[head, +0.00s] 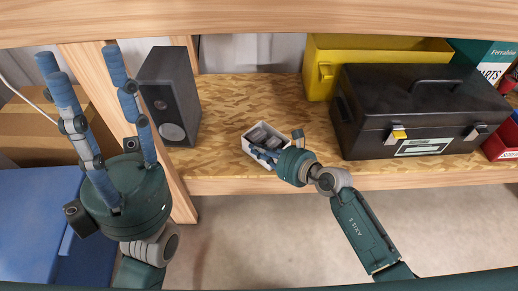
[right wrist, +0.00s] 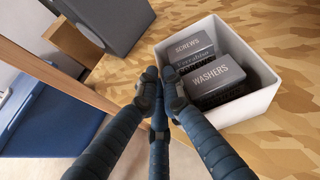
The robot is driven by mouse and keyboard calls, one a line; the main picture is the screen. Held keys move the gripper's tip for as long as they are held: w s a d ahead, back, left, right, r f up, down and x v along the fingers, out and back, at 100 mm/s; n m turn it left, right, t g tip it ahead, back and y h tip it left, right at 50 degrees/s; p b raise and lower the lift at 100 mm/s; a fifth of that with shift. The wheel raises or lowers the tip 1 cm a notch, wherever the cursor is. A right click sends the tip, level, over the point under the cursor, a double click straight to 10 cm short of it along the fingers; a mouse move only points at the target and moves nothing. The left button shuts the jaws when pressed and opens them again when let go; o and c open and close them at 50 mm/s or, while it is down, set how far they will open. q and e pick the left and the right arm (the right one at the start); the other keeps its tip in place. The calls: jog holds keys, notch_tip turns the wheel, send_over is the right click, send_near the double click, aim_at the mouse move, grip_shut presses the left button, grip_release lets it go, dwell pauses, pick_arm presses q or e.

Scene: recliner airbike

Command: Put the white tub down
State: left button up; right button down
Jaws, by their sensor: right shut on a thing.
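The white tub (head: 248,149) is over the wooden shelf board (head: 230,100), near its front edge. It also shows in the right wrist view (right wrist: 250,105), upright, with dark boxes (right wrist: 215,75) inside labelled "SCREWS" and "WASHERS". My right gripper (right wrist: 162,82) is shut on the tub's wall at its near left side. I cannot tell whether the tub's bottom touches the board. My left gripper (head: 82,62) is open and empty, fingers pointing up, at the left in front of the shelf.
A dark speaker (head: 168,98) stands left of the tub. A black toolbox (head: 420,110) stands to the right, with a yellow bin (head: 322,70) behind it. Bare board lies behind the tub. A wooden upright (head: 125,95) is at the left, and another board runs above.

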jog(key=c, duration=1.9)
grip_release()
jog(key=shift+c, duration=0.2)
